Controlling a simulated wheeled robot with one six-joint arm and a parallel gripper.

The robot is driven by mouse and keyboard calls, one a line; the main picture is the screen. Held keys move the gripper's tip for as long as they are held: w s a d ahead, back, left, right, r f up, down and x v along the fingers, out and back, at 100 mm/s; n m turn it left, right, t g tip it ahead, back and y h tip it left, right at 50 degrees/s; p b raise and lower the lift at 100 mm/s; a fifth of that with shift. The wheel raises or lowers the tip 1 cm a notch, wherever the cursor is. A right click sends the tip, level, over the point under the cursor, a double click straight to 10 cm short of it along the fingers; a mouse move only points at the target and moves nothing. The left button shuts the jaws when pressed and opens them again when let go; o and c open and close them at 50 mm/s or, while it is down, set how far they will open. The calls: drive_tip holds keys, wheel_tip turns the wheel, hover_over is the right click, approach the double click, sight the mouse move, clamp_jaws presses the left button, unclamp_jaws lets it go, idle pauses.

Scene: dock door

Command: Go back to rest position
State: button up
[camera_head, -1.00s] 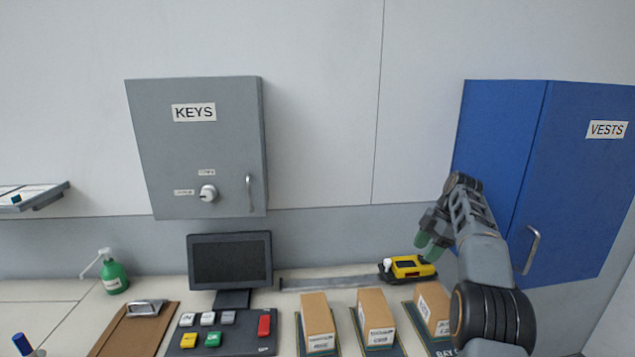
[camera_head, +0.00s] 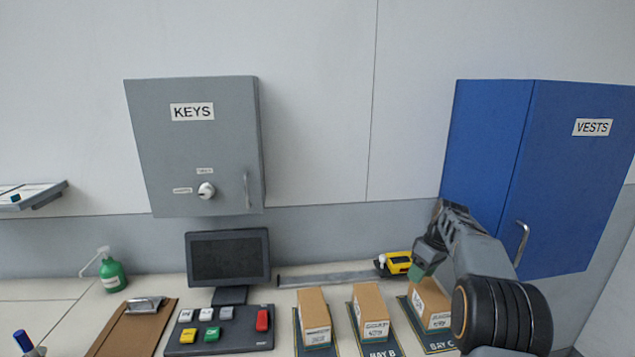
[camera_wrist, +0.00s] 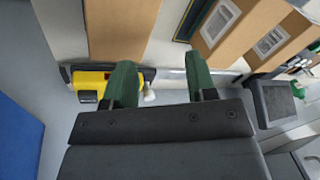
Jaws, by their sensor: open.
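My gripper (camera_head: 426,262) is above the counter at the right, just left of the blue vests cabinet and near the rightmost cardboard box (camera_head: 430,303). Its green-tipped fingers stand apart with nothing between them in the wrist view (camera_wrist: 160,84). The yellow and black device (camera_head: 398,263) lies on the counter behind the gripper; it also shows left of the fingers in the wrist view (camera_wrist: 92,80). The arm partly covers the bay label below the rightmost box.
Two more boxes (camera_head: 314,317) (camera_head: 371,312) stand on bay mats. A dark monitor (camera_head: 229,258), a button panel (camera_head: 220,328), a clipboard (camera_head: 135,325) and a green bottle (camera_head: 112,276) are to the left. The grey keys cabinet (camera_head: 195,145) and blue vests cabinet (camera_head: 485,150) are shut on the wall.

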drive_tip(key=s+a+m+t+h, duration=0.1)
drive_tip(key=s+a+m, duration=0.1)
drive_tip(key=s, duration=0.7)
drive_tip(key=s+a+r+m+t+h, duration=0.1)
drive_tip(key=s+a, duration=0.4)
drive_tip(key=s, duration=0.5)
drive_tip(key=s+a+m+t, duration=0.2)
drive_tip(key=s+a+m, duration=0.2)
drive_tip(key=s, duration=0.6)
drive_tip(key=shift+a+r+h, duration=0.25)
drive_tip(key=shift+r+h, duration=0.1)
drive_tip(key=shift+h, duration=0.05)
